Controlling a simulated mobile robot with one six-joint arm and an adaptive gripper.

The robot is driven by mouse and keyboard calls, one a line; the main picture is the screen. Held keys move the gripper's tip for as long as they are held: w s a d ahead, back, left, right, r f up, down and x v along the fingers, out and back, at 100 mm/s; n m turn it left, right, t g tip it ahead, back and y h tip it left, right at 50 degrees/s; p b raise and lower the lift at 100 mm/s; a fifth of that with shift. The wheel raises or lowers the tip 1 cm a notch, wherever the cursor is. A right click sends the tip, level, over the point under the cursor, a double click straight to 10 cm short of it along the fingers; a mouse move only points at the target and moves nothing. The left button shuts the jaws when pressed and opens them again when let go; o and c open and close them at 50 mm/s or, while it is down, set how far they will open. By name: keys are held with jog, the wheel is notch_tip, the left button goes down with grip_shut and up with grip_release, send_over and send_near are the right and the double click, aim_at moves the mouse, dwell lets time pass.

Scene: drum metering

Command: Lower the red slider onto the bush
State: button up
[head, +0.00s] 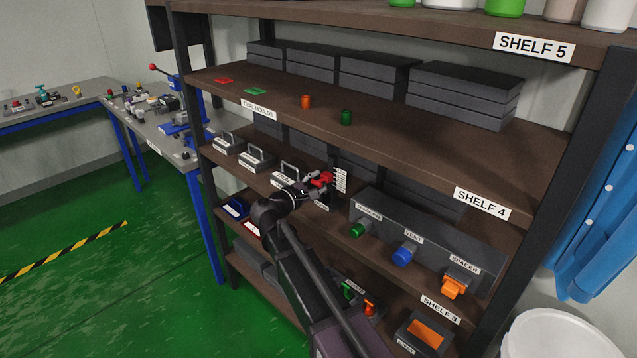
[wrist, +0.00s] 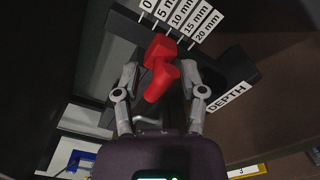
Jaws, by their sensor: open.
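In the wrist view the slider sits nearest the 0 and 5 mm end of the scale. In the head view the slider (head: 322,179) shows small beside the scale. My gripper (wrist: 159,70) is open, with one finger on each side of the slider's knob; whether either finger touches it I cannot tell. I cannot make out a bush at the gauge.
On the shelf above stand a small orange cylinder (head: 306,102) and a green cylinder (head: 346,117). A grey box (head: 440,246) with green, blue and orange fittings is to the right of the gauge. Handled metal blocks (head: 258,160) are to the left. Shelf boards lie above and below my arm.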

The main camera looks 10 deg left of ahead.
jog(key=v, duration=1.1)
jog(key=shift+s+a, duration=0.2)
jog(key=shift+s, duration=0.05)
